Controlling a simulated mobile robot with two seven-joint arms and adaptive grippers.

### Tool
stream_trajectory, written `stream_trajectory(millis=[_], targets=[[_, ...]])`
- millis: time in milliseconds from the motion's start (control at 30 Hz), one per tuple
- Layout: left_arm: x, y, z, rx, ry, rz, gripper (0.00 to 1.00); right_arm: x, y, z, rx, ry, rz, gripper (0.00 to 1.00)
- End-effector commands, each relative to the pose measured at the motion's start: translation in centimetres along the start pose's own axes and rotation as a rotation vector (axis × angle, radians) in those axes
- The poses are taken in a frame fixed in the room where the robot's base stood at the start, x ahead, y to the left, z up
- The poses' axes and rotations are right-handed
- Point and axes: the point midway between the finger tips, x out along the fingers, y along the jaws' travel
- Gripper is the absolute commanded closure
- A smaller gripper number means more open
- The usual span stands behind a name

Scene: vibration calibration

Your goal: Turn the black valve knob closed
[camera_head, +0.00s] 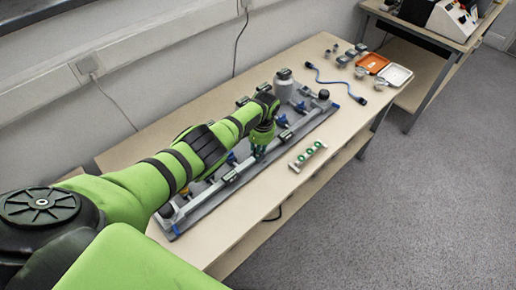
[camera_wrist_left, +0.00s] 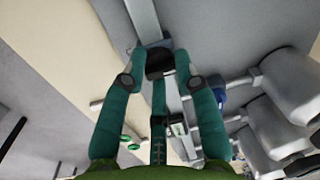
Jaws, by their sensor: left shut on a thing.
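The black valve knob (camera_wrist_left: 159,63) shows in the left wrist view between the fingertips of my left gripper (camera_wrist_left: 158,62). The two teal fingers are closed on it from both sides. In the head view my left gripper (camera_head: 259,149) points down at the pipe on the grey base plate (camera_head: 212,208); the gripped knob is hidden there behind the gripper. Other black knobs show at the far end (camera_head: 324,94) and near end (camera_head: 167,210) of the plate. My right gripper is not in view.
A grey cylinder (camera_head: 284,86) stands at the plate's far end. A strip with green rings (camera_head: 307,156) lies on the table in front of the plate. A blue cable (camera_head: 335,80), an orange tray (camera_head: 371,63) and a white tray (camera_head: 397,75) lie farther back.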

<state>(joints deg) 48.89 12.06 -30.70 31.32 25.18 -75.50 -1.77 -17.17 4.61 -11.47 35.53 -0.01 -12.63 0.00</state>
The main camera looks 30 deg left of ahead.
Motion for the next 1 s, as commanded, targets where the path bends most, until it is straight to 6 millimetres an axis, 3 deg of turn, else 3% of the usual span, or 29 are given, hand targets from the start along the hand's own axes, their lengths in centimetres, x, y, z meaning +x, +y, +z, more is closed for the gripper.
stream_trajectory(millis=[467,500,567,1000], targets=[[-0.35,0.11,-0.51,-0.018,0.014,0.003,1.0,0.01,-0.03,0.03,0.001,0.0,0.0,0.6],[-0.36,0.1,-0.52,-0.018,0.014,0.003,0.65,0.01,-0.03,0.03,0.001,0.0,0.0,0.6],[-0.36,0.09,-0.52,-0.017,0.014,0.002,0.45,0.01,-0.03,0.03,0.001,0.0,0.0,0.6],[-0.46,-0.05,-0.22,-0.016,0.005,0.0,0.45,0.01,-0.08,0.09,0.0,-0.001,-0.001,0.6]])
